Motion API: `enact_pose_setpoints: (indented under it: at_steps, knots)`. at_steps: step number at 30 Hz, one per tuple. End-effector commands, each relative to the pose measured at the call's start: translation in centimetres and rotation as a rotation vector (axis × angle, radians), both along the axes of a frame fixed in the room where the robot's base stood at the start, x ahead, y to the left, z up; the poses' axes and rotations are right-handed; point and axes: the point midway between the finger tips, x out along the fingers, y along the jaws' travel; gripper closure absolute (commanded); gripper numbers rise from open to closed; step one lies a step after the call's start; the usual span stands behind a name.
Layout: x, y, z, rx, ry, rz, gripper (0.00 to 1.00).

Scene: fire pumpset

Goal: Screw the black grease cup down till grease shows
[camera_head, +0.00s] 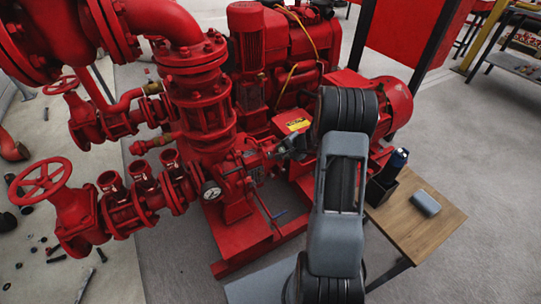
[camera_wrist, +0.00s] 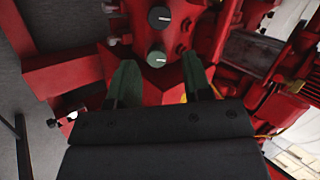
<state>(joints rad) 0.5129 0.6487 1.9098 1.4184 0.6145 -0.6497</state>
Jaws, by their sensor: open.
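In the head view my gripper (camera_head: 292,146) is small beside the red pump (camera_head: 235,185), and the caps cannot be made out. No grease is discernible.
A wooden table (camera_head: 430,235) at the right holds a dark bottle (camera_head: 397,160) and a grey case (camera_head: 426,204). The red motor (camera_head: 392,105) stands close behind my arm. Grey floor is clear at the right.

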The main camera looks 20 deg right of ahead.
Motion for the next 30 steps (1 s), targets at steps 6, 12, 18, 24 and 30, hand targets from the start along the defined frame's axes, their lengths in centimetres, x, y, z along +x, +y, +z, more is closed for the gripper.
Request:
enact_pose_setpoints:
  at_steps: [6,12,18,24,30]
  knots:
    - [2.7,1.5,-3.6,0.001,0.002,0.004,0.54]
    - [4.7,2.6,-5.9,0.0,0.001,0.004,0.54]
    - [6.0,3.3,-7.4,0.0,0.001,0.004,0.54]
    - [6.5,3.5,-7.9,0.0,0.0,0.003,0.54]
    - [6.6,3.5,-8.0,0.001,0.0,0.002,0.54]
